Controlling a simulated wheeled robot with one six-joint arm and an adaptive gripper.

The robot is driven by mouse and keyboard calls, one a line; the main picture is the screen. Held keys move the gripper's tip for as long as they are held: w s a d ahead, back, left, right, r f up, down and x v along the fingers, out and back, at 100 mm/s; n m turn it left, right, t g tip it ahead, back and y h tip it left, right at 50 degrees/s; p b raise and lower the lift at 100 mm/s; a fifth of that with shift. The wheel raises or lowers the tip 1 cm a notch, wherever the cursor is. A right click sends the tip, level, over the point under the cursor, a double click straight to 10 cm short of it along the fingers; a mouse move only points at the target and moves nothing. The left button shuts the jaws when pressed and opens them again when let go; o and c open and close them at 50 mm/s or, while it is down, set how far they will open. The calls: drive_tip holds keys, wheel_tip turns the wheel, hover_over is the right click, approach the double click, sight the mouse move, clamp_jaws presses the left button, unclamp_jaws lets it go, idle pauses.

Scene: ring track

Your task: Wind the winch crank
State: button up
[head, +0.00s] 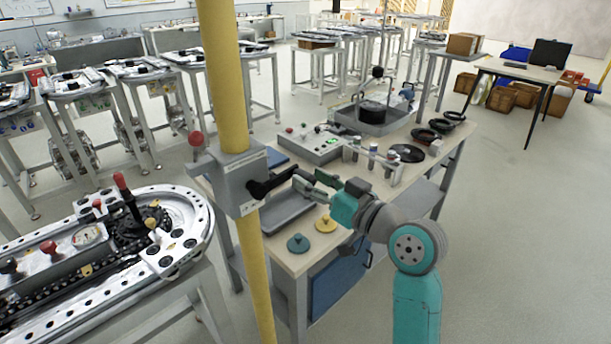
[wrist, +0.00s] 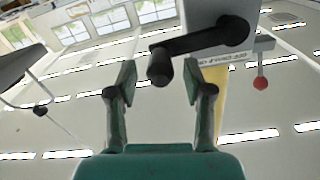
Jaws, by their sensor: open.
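The winch (head: 238,182) is a grey box on a yellow post, with a black crank (head: 272,184) on its right side. A lever with a red ball (head: 196,139) sticks out on the far left side. In the wrist view the crank arm (wrist: 202,40) runs left from its hub on the box to a stubby black handle (wrist: 160,68). My gripper (head: 309,184) is open beside the crank. In the wrist view my gripper (wrist: 159,82) has the handle showing between its fingertips, with gaps on both sides. I cannot tell how deep the handle sits.
A workbench (head: 325,244) stands behind and below my gripper, with a grey tray (head: 287,212), two knobbed discs, a control box (head: 310,146) and black rings. A ring track (head: 190,215) on a stand is at the left. Open floor lies at the right.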

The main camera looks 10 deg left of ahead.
drive_tip(key=shift+x, duration=1.15)
clamp_jaws()
